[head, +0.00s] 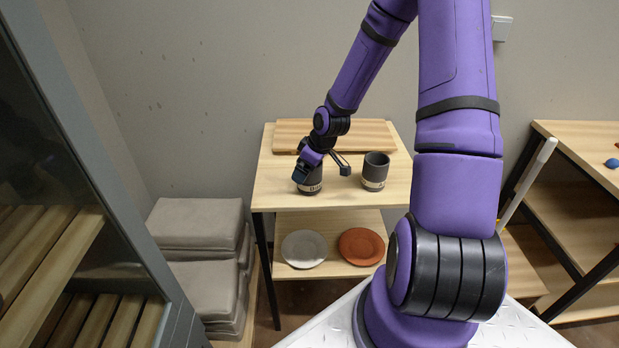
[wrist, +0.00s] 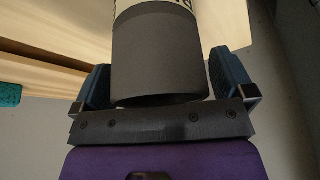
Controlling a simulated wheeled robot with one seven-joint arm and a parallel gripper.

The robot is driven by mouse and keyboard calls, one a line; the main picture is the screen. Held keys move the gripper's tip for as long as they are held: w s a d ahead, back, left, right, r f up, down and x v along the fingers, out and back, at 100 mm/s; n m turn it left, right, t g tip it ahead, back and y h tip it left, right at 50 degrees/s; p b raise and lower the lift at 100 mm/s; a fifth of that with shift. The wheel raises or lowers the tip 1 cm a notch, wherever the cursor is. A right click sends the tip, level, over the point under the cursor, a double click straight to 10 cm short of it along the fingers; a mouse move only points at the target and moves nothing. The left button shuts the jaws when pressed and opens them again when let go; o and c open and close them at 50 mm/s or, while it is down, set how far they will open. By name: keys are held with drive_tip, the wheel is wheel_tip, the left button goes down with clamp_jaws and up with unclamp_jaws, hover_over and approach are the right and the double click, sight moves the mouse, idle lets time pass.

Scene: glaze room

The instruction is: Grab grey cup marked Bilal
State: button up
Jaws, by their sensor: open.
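Two dark grey cups with pale lettered bands stand on the top of a small wooden table. The left cup (head: 310,185) is partly hidden by my gripper (head: 320,172). The right cup (head: 376,168) stands apart, beside my gripper. In the wrist view, a grey cup (wrist: 158,60) fills the space between the two fingers of my gripper (wrist: 160,78). The fingers are spread on either side of it, with a gap seen at least on the right. Its pale band is cut off by the top edge. I cannot read the name on either cup.
The wooden table (head: 277,188) has a board (head: 290,132) at its back. Its lower shelf holds a grey plate (head: 304,249) and a rust-red plate (head: 361,246). Grey stacked blocks (head: 196,222) stand at left. Another wooden shelf unit (head: 575,130) stands at right.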

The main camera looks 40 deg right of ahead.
drive_tip(key=c, duration=1)
drive_tip(key=shift+o, duration=0.2)
drive_tip(key=shift+r, duration=0.15)
